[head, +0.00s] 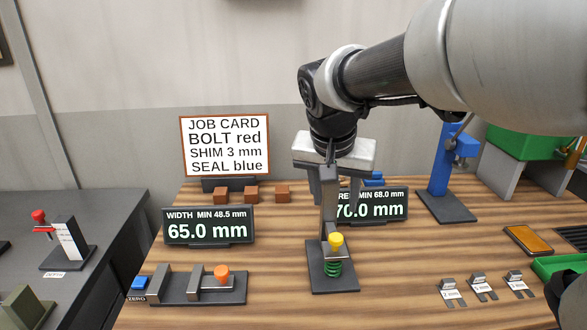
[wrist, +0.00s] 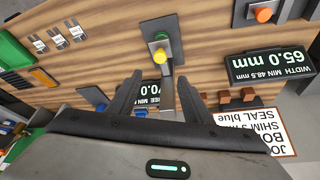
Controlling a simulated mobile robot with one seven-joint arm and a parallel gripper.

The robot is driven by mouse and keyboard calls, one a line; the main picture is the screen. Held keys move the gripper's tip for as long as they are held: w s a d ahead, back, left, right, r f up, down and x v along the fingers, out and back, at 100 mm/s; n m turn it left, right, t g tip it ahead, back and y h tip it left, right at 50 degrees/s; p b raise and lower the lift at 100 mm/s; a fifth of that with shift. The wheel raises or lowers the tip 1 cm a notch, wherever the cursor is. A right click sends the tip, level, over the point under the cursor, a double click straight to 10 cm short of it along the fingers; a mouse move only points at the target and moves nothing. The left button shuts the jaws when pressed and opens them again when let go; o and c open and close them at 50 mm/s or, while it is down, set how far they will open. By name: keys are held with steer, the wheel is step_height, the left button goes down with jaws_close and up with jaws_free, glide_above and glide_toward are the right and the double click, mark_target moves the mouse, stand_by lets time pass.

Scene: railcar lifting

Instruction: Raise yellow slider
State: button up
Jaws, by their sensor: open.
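The yellow slider (head: 336,241) is a round knob low on an upright grey post, above a green spring (head: 333,268) and a dark base (head: 345,284). My gripper (head: 335,206) points down from above, open and empty, above the knob and partly overlapping the post. In the wrist view, my gripper (wrist: 159,82) has its two dark fingers spread on either side of the post. The yellow slider (wrist: 160,56) shows just beyond the fingertips, apart from them. My gripper partly covers the display reading 70.0 mm (head: 384,206) behind it.
A width gauge with an orange knob (head: 221,272) stands to the left, with its 65.0 mm display (head: 209,226) behind. A job card (head: 225,145) and brown blocks (head: 251,193) are at the back. A blue stand (head: 440,165) and small labelled shims (head: 480,287) are to the right.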

mark_target(336, 237)
steer(key=b+x, duration=0.1)
steer(key=x, duration=1.4)
steer(key=shift+f+b, duration=0.2)
steer(key=shift+b, duration=0.1)
steer(key=shift+c, duration=0.2)
steer(key=shift+r, duration=0.15)
jaws_close()
